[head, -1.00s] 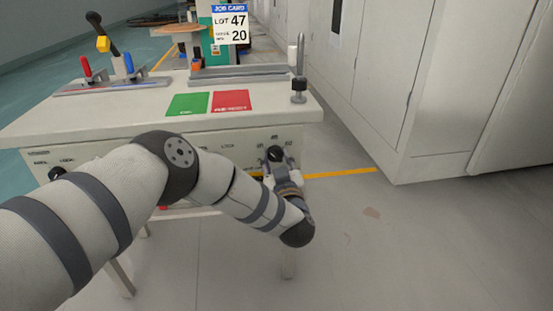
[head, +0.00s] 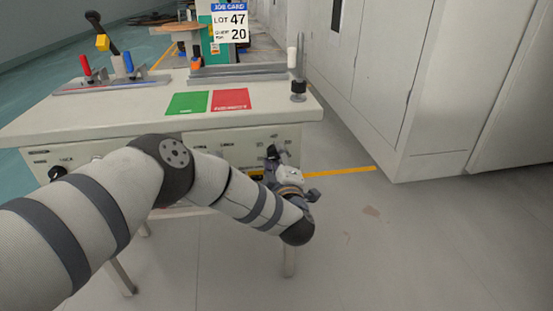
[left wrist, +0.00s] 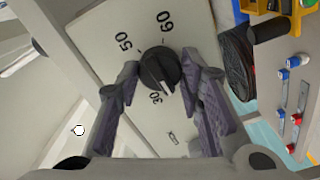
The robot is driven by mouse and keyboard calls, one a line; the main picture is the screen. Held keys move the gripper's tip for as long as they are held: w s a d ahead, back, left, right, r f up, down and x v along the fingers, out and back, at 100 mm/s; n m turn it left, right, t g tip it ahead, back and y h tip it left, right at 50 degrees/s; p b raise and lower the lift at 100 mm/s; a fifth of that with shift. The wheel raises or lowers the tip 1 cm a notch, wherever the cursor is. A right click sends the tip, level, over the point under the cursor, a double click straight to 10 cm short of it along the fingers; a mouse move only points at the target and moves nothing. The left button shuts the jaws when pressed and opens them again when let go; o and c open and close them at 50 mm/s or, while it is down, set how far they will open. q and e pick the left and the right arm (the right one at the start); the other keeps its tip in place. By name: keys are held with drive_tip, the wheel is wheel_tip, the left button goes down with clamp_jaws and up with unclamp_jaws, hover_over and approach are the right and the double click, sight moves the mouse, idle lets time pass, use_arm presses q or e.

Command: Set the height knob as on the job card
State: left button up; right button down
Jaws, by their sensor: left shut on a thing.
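The job card (head: 230,24) stands at the back of the bench and reads LOT 47, with 20 on a second line whose small label is blurred. A round black knob (left wrist: 160,71) with a white pointer line sits on the pale front panel, with numbers 50, 60 and 30 around it. In the left wrist view, its line points to the lower right, beside the 30. My left gripper (left wrist: 161,80) is shut on the knob, one finger on each side. In the head view, my left gripper (head: 274,160) is at the panel's right end and hides the knob. My right gripper is not in view.
Another dark knob (head: 57,173) is on the panel's left. Tall pale cabinets (head: 430,90) stand right; the floor between is clear.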

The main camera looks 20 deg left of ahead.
use_arm(q)
drive_tip(key=shift+n, duration=2.2)
drive_tip(key=shift+d, duration=0.1)
drive_tip(key=o, duration=1.2)
drive_tip(key=shift+c, duration=0.2)
drive_tip(key=v, duration=1.2)
